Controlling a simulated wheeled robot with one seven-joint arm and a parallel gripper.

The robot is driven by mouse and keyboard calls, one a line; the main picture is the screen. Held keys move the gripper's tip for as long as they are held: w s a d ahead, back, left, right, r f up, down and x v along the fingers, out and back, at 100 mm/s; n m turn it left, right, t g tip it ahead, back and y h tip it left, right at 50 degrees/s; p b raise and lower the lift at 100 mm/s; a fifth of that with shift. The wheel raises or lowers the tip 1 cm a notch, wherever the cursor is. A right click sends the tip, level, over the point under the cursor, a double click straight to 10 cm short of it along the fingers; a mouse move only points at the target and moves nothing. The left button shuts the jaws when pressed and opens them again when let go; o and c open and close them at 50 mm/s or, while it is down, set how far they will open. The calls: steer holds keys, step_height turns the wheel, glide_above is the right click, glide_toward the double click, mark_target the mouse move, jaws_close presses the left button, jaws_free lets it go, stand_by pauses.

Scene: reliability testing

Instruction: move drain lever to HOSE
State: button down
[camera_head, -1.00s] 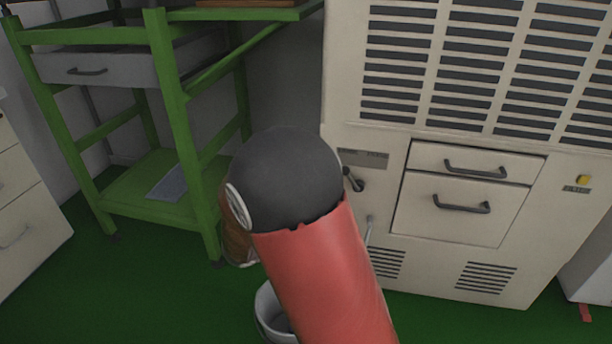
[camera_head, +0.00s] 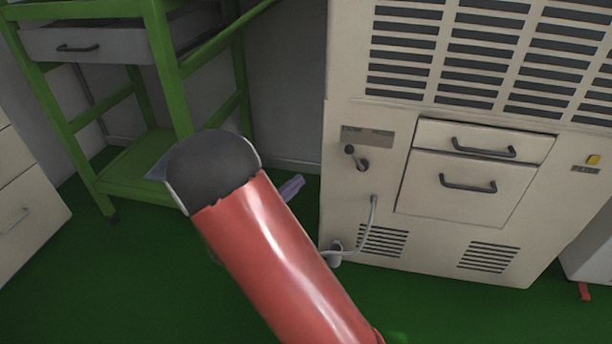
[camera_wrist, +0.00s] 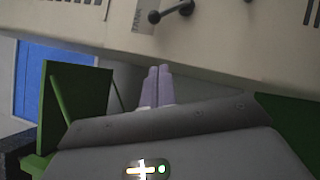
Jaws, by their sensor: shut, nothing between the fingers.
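The drain lever (camera_head: 357,158) is a small dark handle with a round knob on the front of the beige machine. Its knob points up and left from its pivot. A grey label plate (camera_head: 379,138) sits just above it, too small to read in the head view. In the wrist view the lever (camera_wrist: 172,11) is at the top, beside a label that seems to read TANK (camera_wrist: 138,15). My gripper (camera_head: 293,186) shows partly past my red arm, left of and below the lever. In the wrist view its pale fingers (camera_wrist: 158,72) are together, empty and apart from the lever.
A grey hose (camera_head: 374,212) curves down the machine front (camera_head: 345,210) below the lever. Drawers with dark handles (camera_head: 468,185) are to its right. A green rack (camera_head: 160,60) stands at the left. Green floor is open in front.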

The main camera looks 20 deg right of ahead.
glide_toward(333, 159)
steer(key=d+r, duration=0.4)
steer(key=r, duration=0.1)
steer(key=d, duration=0.1)
steer(key=d+r+p, duration=0.1)
steer(key=shift+s+d, duration=0.25)
steer(key=shift+d, duration=0.05)
